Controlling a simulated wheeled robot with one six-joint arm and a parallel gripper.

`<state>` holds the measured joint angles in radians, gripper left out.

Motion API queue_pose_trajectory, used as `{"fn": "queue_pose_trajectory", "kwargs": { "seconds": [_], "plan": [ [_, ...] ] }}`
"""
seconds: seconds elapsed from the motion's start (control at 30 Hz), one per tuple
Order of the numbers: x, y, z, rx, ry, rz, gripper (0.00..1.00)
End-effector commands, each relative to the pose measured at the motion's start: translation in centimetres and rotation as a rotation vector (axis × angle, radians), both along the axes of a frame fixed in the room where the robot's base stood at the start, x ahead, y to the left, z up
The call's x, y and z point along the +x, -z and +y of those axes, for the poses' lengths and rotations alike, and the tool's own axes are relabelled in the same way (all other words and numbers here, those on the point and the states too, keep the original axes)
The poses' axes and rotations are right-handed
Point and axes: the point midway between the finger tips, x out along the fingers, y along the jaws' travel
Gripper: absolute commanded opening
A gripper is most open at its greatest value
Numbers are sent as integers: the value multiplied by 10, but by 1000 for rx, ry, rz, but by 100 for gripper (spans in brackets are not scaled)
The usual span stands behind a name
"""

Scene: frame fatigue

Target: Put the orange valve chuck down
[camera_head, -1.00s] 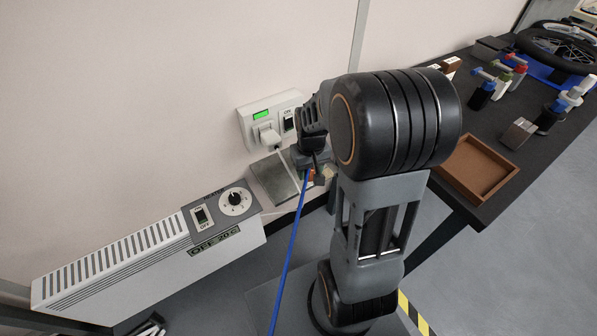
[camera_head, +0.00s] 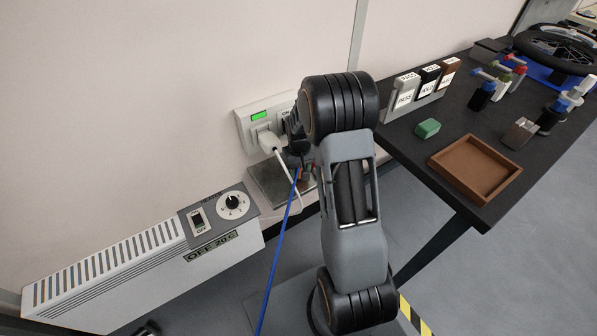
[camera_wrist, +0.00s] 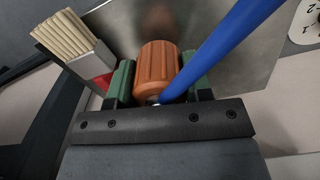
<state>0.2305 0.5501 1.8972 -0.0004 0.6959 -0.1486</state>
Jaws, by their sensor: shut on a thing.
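The orange valve chuck (camera_wrist: 157,70) is ribbed and sits between the green finger pads of my gripper (camera_wrist: 156,80) in the wrist view. My gripper is shut on it. A blue hose (camera_wrist: 222,45) runs from the chuck's near end up to the right; in the head view the hose (camera_head: 281,245) hangs down to the floor side. A bare metal plate (camera_wrist: 235,75) lies behind the chuck; it also shows in the head view (camera_head: 267,182), below the wall socket. In the head view my arm mostly hides the chuck. I cannot tell whether the chuck touches the plate.
A pale-bristled brush (camera_wrist: 70,38) stands close to the left finger. The wall socket (camera_head: 262,118) holds a white plug and cable. A heater (camera_head: 150,265) is left. The dark bench (camera_head: 420,165) at right carries a brown tray (camera_head: 474,192), a green block (camera_head: 428,128) and labelled holders.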

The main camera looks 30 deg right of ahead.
Motion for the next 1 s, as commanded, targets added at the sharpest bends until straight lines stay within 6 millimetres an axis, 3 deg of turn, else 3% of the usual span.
{"fn": "queue_pose_trajectory", "kwargs": {
  "seconds": [0.1, 0.5, 0.53, 0.77, 1.0],
  "plan": [
    [0, 13, 0, 0, 0, 1, 17],
    [0, 17, 0, 0, 0, -1, 17],
    [0, 16, 0, 0, 0, -1, 48],
    [0, 16, 0, 0, 0, 0, 70],
    [0, 15, 0, 0, 0, -1, 71]
  ]
}}
